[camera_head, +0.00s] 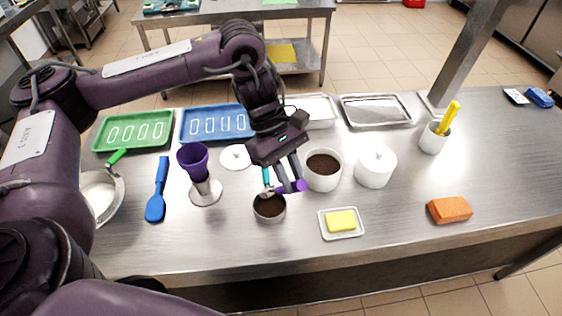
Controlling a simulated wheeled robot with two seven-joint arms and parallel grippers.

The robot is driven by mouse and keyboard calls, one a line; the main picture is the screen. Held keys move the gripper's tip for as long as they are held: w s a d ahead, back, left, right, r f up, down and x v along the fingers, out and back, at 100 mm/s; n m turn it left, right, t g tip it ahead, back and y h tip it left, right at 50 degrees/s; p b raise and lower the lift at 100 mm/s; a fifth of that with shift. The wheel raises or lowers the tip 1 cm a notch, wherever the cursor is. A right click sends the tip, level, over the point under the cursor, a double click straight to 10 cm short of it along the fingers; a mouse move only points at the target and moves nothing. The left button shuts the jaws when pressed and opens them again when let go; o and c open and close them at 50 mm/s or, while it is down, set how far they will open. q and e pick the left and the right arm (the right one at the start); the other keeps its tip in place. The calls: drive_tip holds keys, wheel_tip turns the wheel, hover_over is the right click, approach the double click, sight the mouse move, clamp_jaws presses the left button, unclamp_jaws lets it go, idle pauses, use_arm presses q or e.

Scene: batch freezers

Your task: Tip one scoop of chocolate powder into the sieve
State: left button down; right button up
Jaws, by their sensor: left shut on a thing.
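My left gripper (281,187) reaches down over the middle of the counter and is shut on the purple handle of a scoop. The round metal cup of the scoop (269,207) is upright in front of the gripper, with dark brown powder in it. I cannot tell whether it touches the counter. A white tub (323,182) of dark chocolate powder stands just right of the gripper. At the far left a round sieve (100,190) with a green handle (116,156) lies partly hidden behind my left arm. My right gripper is not in view.
A white lidded jar (375,168), a butter dish (341,223) and an orange sponge (449,210) are to the right. Trays (215,124) line the back.

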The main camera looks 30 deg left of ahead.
use_arm(q)
drive_tip(key=s+d+f+t+y+p, duration=0.3)
drive_tip(key=d+f+y, duration=0.4)
drive_tip(key=y, duration=0.1)
drive_tip(key=shift+s+d+f+t+y, duration=0.15)
drive_tip(key=shift+d+f+t+y, duration=0.15)
drive_tip(key=shift+f+t, duration=0.1)
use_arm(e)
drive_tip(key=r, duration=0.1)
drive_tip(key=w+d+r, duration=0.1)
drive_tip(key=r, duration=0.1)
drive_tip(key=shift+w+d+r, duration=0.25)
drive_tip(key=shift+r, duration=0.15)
